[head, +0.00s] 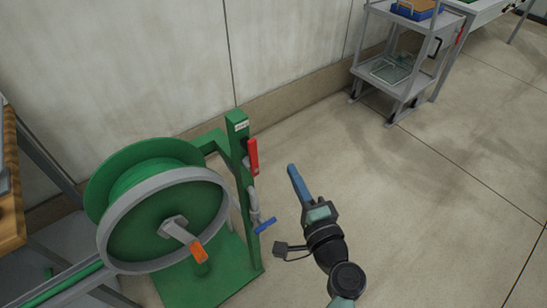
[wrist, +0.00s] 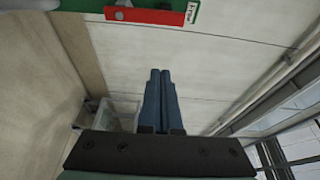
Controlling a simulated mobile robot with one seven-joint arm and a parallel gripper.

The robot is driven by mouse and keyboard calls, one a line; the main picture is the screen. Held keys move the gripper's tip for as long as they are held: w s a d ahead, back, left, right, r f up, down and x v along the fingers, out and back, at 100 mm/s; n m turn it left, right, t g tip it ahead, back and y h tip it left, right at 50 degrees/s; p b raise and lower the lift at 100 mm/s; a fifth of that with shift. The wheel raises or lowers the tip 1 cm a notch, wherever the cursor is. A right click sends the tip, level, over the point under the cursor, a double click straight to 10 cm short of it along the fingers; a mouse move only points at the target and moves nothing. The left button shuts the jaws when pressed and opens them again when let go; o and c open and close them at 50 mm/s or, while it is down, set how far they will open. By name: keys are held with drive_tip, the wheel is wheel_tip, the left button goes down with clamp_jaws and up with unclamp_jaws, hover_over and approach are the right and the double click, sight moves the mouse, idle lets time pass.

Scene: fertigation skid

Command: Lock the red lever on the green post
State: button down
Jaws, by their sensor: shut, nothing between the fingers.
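The green post (head: 240,150) stands upright beside a hose reel in the head view, with a white label near its top. The red lever (head: 252,156) is on the post's right side, its long axis close to upright along the post. In the wrist view the red lever (wrist: 145,16) lies across the top edge, with a bit of the green post and its label behind it. My gripper (head: 292,168) is to the right of the post, apart from the lever. Its blue fingers (wrist: 160,75) are shut together with nothing between them.
A green hose reel (head: 165,215) with an orange crank handle (head: 199,250) stands left of the post. A blue-handled valve (head: 265,225) sits lower on the post. A grey cart (head: 400,65) stands at the back right. The floor to the right is clear.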

sight(250, 155)
drive_tip(key=x, duration=1)
drive_tip(key=s+a+p, duration=0.1)
drive_tip(key=s+a, duration=0.1)
drive_tip(key=a, duration=0.1)
drive_tip(key=shift+s+a+p, duration=0.15)
drive_tip(key=shift+s+p, duration=0.15)
drive_tip(key=shift+p, duration=0.05)
